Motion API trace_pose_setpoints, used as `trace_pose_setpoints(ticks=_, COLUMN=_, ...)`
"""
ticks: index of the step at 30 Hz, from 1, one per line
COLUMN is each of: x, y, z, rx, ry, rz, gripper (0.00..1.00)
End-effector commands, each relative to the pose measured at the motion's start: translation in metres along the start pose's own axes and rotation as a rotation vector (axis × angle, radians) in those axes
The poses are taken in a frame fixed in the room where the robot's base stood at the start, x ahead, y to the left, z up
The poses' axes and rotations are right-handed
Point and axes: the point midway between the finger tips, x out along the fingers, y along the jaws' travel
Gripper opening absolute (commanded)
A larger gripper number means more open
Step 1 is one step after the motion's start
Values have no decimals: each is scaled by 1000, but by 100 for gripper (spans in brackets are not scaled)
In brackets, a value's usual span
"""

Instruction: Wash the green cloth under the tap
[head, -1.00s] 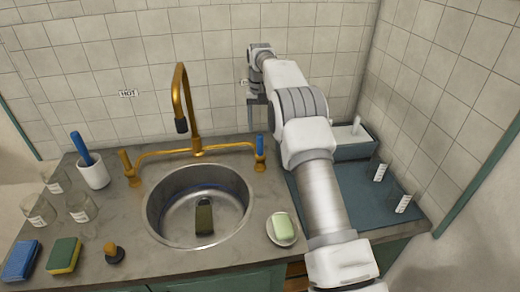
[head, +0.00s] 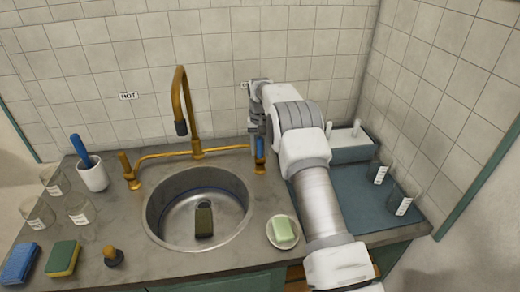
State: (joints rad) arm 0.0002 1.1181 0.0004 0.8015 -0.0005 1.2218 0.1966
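A dark olive-green folded piece (head: 204,219), which looks like the green cloth, lies on the floor of the round steel sink (head: 155,220). The brass tap (head: 180,92) arches above the sink, with its spout over the back of the basin; no water shows. The tap has a blue handle (head: 260,148) on the right and a brass-coloured handle (head: 127,166) on the left. My gripper (head: 258,150) points down at the blue handle, right of the spout. Its fingers are small and partly hidden, so contact and opening cannot be told.
A dish with green soap (head: 284,230) sits right of the sink. Several glass beakers (head: 55,181), a white cup (head: 92,176) with a blue-handled tool, sponges (head: 62,258) and a knobbed stopper (head: 112,254) stand left. A blue mat (head: 350,190) and grey tray (head: 350,152) lie right.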

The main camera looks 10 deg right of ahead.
Motion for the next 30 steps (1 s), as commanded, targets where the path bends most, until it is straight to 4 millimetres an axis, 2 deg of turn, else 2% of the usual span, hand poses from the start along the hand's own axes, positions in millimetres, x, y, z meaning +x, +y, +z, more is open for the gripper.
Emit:
trace_pose_setpoints(ticks=1, x=0, y=0, z=0, rx=0, ry=0, rz=0, gripper=34)
trace_pose_setpoints(ticks=6, x=0, y=0, z=0, rx=0, ry=0, rz=0, gripper=3)
trace_pose_setpoints(ticks=7, x=0, y=0, z=0, rx=0, ry=0, rz=0, gripper=0)
trace_pose_setpoints(ticks=30, x=-1, y=0, z=0, rx=0, ry=1, rz=0, gripper=0)
